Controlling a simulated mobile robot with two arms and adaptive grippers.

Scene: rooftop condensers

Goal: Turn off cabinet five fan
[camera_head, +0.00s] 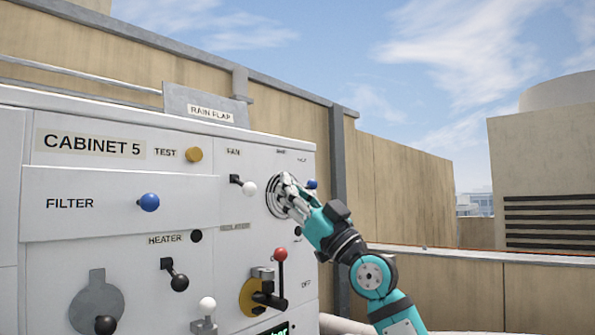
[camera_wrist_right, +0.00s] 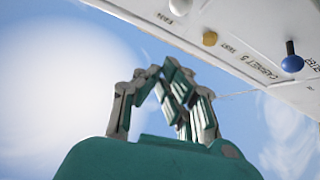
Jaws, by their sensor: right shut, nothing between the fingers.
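Cabinet 5 (camera_head: 95,172) is a white panel at the left of the head view. Its FAN label (camera_head: 233,152) is above a short dark lever with a white knob (camera_head: 249,188), which points to the right and slightly down. My right gripper (camera_head: 289,190) is shut and empty, just right of this knob, in front of a round dark-ringed fitting (camera_head: 272,197) that it partly hides. Whether it touches the panel I cannot tell. In the wrist view the shut fingers (camera_wrist_right: 172,78) show below a white knob (camera_wrist_right: 180,6). My left gripper is out of view.
Nearby on the panel are a yellow TEST knob (camera_head: 194,154), a blue FILTER knob (camera_head: 149,202), a black HEATER lever (camera_head: 179,282) and a red-knobbed isolator lever (camera_head: 281,254). A grey rain flap (camera_head: 205,103) stands on top. Open space lies right of the cabinet.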

